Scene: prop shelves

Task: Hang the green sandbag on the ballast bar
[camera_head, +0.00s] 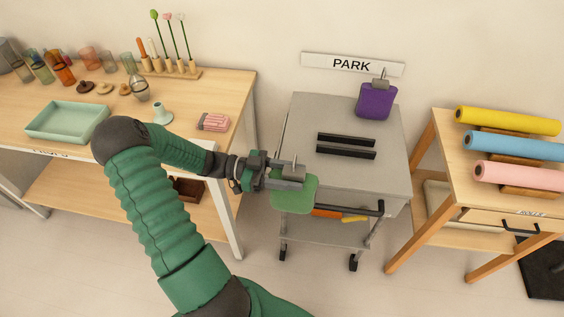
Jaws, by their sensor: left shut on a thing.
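The green sandbag (296,196) hangs from my left gripper (291,178), which is shut on the grey clip at its top. The bag is in front of the near left edge of the grey cart (390,170), apart from the floor. A dark bar (362,211) runs along the cart's front; it may be the ballast bar. The bag covers part of the cart's front there, and I cannot tell whether it touches the bar. A purple sandbag (375,102) with a similar clip is at the cart's back edge. My right gripper is not in view.
Two black strips (346,146) lie on the cart top. Orange and yellow items (328,212) show below the bar. A wooden table with a green tray (66,122) stands left; a table with coloured rolls (515,148) stands right. A PARK sign (352,65) is on the wall.

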